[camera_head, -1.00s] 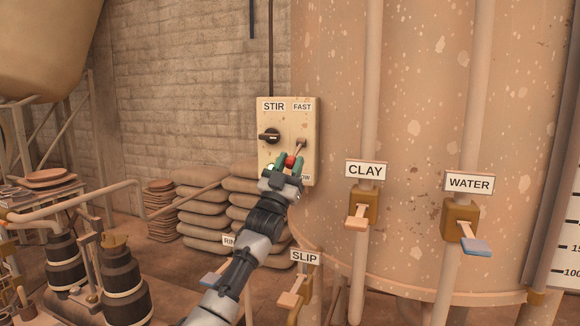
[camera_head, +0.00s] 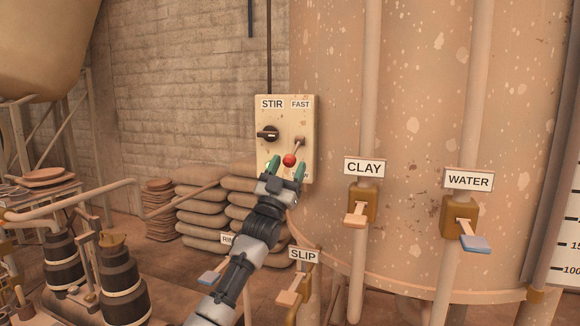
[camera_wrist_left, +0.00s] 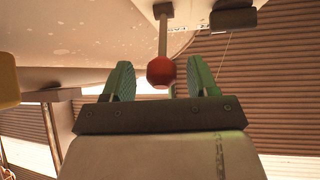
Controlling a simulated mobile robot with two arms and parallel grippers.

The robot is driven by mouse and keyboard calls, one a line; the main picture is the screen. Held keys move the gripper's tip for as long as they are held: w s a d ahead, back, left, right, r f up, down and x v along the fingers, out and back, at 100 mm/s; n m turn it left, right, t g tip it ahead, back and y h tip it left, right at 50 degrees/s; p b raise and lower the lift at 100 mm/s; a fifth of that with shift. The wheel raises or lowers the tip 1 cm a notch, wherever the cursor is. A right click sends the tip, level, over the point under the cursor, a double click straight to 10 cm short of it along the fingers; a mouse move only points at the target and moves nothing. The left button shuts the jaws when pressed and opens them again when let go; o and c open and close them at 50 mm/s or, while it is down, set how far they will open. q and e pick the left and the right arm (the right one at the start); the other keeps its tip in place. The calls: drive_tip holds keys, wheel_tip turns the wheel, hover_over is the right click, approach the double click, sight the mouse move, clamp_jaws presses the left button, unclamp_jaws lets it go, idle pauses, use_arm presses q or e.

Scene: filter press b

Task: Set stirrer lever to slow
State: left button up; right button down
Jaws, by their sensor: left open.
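The stirrer lever has a thin rod and a red ball knob (camera_head: 289,160) on the cream STIR panel (camera_head: 284,115). The rod slants down from its slot, so the knob sits below FAST, toward the lower label, which my gripper mostly hides. My left gripper (camera_head: 287,166) is open just in front of the knob, with one green finger on either side. In the left wrist view the knob (camera_wrist_left: 161,72) sits between the open fingertips (camera_wrist_left: 159,64), with gaps on both sides. My right gripper is not seen.
A black rotary knob (camera_head: 268,133) is on the panel, left of the lever. The CLAY valve (camera_head: 361,205) and WATER valve (camera_head: 460,220) are to the right, before a large tank (camera_head: 420,120). The SLIP valve (camera_head: 294,290) is below. Stacked sacks (camera_head: 205,215) stand left.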

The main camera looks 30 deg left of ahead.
use_arm(q)
drive_tip(key=b+v, duration=0.2)
drive_tip(key=v, duration=0.7)
drive_tip(key=shift+f, duration=0.3)
drive_tip(key=shift+s, duration=0.15)
